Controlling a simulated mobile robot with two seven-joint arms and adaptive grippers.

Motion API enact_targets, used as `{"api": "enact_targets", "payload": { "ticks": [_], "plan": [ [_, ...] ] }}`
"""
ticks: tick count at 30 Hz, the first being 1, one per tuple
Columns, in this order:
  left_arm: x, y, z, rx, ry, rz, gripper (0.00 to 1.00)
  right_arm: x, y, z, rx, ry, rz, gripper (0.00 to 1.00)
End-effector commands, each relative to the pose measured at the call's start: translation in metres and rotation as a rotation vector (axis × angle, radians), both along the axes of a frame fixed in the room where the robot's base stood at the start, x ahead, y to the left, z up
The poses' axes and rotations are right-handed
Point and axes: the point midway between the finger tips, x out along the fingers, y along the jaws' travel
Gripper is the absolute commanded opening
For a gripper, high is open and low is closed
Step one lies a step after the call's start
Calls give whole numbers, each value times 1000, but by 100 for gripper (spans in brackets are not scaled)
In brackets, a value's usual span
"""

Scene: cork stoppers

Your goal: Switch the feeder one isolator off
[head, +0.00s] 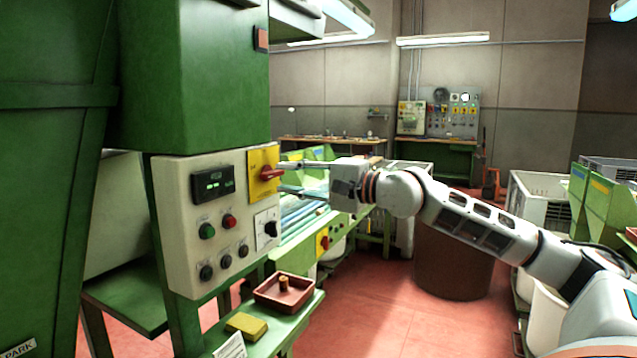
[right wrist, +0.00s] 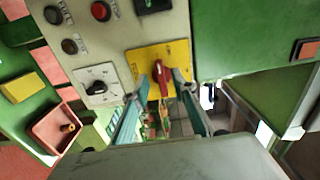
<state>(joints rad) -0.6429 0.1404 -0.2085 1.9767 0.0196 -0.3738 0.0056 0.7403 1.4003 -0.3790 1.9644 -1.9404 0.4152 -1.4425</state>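The isolator is a red rotary handle (head: 271,174) on a yellow plate (head: 257,161), at the upper right of a pale control panel (head: 185,190). Its handle looks roughly level in the head view. In the right wrist view, the red handle (right wrist: 160,76) lies between my fingertips on the yellow plate (right wrist: 146,55). My right gripper (head: 288,178) is open in front of it, with fingers apart; it also shows in the right wrist view (right wrist: 157,88). I cannot tell whether a finger touches the handle. My left gripper is not in view.
The panel also carries a display (head: 213,183), green and red buttons and a black selector knob (head: 270,229). Below stand a reddish tray (head: 268,306) with a cork and a yellow block (head: 246,326). A brown drum (head: 453,262) stands behind my right arm.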

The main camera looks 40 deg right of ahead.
Motion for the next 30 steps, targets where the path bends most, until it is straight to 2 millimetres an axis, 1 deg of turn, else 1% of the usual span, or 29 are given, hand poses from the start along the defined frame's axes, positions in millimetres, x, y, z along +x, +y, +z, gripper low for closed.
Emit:
{"api": "enact_targets", "payload": {
  "ticks": [3, 6, 24, 30],
  "plan": [
    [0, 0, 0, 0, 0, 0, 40, -11, -6, -2, -4, 5, -3, 26],
    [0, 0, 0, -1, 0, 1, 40, -20, -7, -2, -7, 6, 1, 26],
    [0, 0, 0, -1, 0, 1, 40, -62, -24, -1, -6, 3, 2, 26],
    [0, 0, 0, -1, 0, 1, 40, -73, -28, -1, -3, 4, 2, 26]
  ]
}}
